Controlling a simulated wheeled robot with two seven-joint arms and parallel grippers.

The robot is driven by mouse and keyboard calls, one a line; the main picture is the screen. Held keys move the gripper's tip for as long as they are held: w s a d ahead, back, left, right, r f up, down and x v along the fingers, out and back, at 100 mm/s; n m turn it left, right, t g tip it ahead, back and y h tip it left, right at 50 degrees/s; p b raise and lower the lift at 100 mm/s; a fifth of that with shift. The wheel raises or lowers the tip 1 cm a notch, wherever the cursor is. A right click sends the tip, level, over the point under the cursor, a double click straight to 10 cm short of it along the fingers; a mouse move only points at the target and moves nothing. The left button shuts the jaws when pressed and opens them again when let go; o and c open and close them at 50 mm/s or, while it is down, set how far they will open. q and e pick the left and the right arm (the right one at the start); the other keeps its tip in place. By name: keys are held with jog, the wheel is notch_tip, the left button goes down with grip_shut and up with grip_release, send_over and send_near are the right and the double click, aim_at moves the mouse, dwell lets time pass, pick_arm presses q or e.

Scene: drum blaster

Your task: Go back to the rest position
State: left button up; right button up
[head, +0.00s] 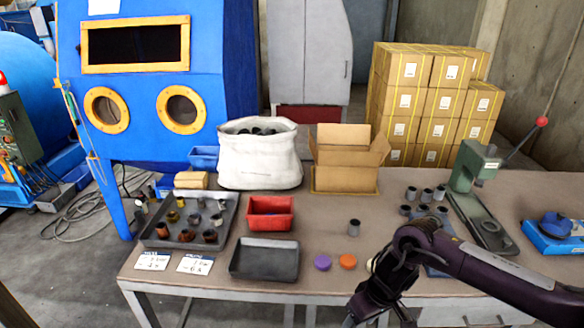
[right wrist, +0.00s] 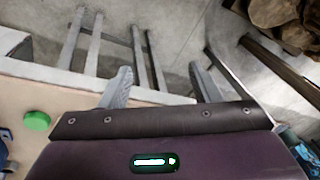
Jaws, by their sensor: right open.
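My right arm comes into the head view from the right, over the front right of the table (head: 330,215). Its gripper (head: 380,312) hangs near the table's front edge, low in the picture and partly cut off. In the right wrist view the two fingers of this gripper (right wrist: 164,80) are spread apart, with no object between them. The floor and metal table legs show beyond them. My left gripper is not in view.
A purple disc (head: 322,263) and an orange disc (head: 347,261) lie left of my right gripper. A dark empty tray (head: 264,276), a red bin (head: 270,226) and a green press (head: 468,180) stand on the table. A green cap (right wrist: 36,121) shows in the wrist view.

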jog(key=w+a+f+t+y, duration=0.2)
jog(key=w+a+f+y, duration=0.15)
jog(key=a+f, duration=0.6)
jog(key=s+d+f+m+t, duration=0.1)
jog(key=s+d+f, duration=0.1)
jog(key=f, duration=0.5)
jog(key=s+d+f+t, duration=0.1)
jog(key=s+d+f, duration=0.15)
jog(key=f, duration=0.55)
jog(key=s+d+f+m+h, duration=0.15)
jog(key=s+d+f, duration=0.25)
jog(key=s+f, duration=0.45)
jog(key=s+d+f+m+h, duration=0.15)
jog(key=s+d+f, duration=0.35)
jog(key=s, duration=0.6)
jog(key=s+d+f+g+h, duration=0.1)
jog(key=s+f, duration=0.2)
jog(key=s, duration=0.6)
jog(key=s+d+f+n+g+h, duration=0.1)
jog(key=s+d+f+g+h, duration=0.1)
jog(key=s, duration=0.8)
jog(key=shift+s+d+f, duration=0.15)
jog(key=shift+d+f, duration=0.1)
jog(key=shift+f, duration=0.45)
